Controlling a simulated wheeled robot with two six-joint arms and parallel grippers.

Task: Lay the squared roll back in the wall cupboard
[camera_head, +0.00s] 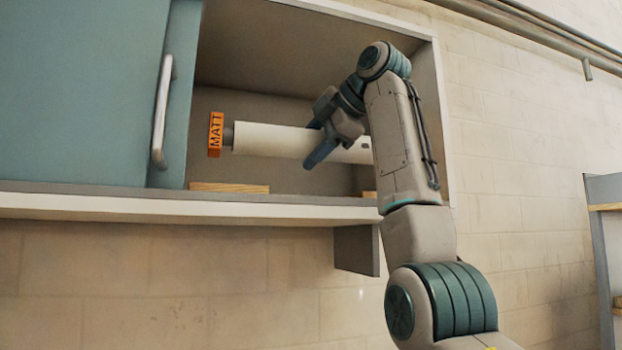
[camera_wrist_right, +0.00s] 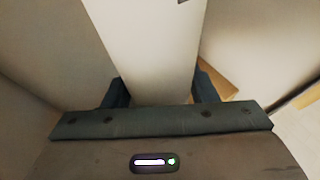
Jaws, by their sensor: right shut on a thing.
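In the right wrist view the white roll (camera_wrist_right: 150,45) runs between the two fingers (camera_wrist_right: 160,92). My arm hides part of the roll's right end. My left gripper is not in view.
A teal door (camera_head: 80,90) with a metal handle (camera_head: 161,112) covers the cupboard's left part. The cupboard's right side wall (camera_head: 434,110) is close to my right arm. A bracket (camera_head: 357,250) hangs below the shelf. A grey rack (camera_head: 603,250) stands at the far right.

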